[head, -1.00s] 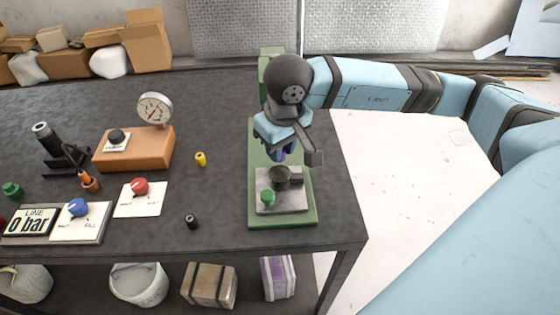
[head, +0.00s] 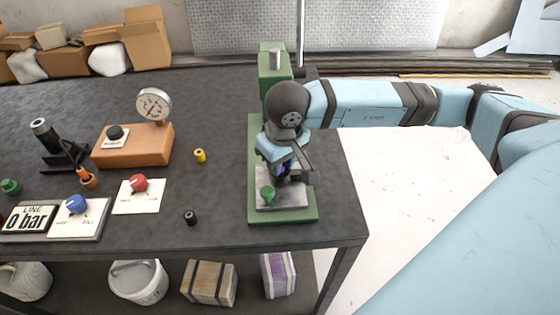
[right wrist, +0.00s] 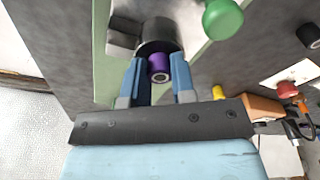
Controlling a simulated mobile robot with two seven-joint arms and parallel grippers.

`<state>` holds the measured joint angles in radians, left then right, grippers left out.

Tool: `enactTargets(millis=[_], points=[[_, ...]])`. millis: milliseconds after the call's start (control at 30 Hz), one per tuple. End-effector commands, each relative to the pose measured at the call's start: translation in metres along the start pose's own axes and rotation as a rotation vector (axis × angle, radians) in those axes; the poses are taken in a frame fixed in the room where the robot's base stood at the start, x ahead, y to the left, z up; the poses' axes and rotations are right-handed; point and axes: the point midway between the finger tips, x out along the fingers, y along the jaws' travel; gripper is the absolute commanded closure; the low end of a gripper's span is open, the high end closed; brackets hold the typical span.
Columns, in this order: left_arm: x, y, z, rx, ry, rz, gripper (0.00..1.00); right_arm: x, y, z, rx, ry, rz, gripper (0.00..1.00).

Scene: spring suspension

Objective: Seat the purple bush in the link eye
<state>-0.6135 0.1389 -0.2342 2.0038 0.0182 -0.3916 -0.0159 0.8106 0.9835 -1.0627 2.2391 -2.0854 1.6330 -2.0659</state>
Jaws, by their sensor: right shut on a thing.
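My right gripper (head: 284,170) is over the green press stand, pointing down at its grey plate (head: 292,202). In the right wrist view its blue fingers (right wrist: 158,80) are shut on the purple bush (right wrist: 158,68), a short tube with a pale bore. The dark round link eye (right wrist: 160,36) lies right beyond the bush, which overlaps its rim in that view. I cannot tell whether the bush touches or enters the eye. In the head view the gripper hides most of the eye. My left gripper is out of view.
A green knob (head: 267,193) stands on the plate close to the gripper. The press column (head: 275,70) rises behind. A yellow bush (head: 200,156) and a black bush (head: 190,217) stand to the left on the dark bench. A gauge block (head: 135,147) is farther left.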

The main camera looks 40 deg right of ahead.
Motion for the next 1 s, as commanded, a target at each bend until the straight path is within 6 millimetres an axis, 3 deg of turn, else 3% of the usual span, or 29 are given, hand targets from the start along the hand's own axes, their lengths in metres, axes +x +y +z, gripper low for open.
enactTargets(millis=[267, 300, 400, 833, 1000], points=[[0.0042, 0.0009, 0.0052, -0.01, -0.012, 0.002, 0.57, 0.0067, 0.0, 0.0015, 0.0, -0.003, 0.001, 1.0], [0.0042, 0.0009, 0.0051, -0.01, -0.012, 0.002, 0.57, 0.0071, -0.0001, 0.0018, 0.0, -0.005, 0.001, 0.71], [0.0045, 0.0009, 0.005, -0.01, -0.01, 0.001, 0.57, 0.0082, -0.0004, 0.0025, -0.001, -0.007, 0.0, 0.5], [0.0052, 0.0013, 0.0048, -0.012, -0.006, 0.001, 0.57, 0.0106, -0.0021, 0.0044, -0.004, -0.013, -0.004, 0.5], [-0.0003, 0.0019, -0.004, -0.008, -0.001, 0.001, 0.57, 0.0026, -0.0018, 0.0035, -0.003, -0.014, -0.003, 0.5]])
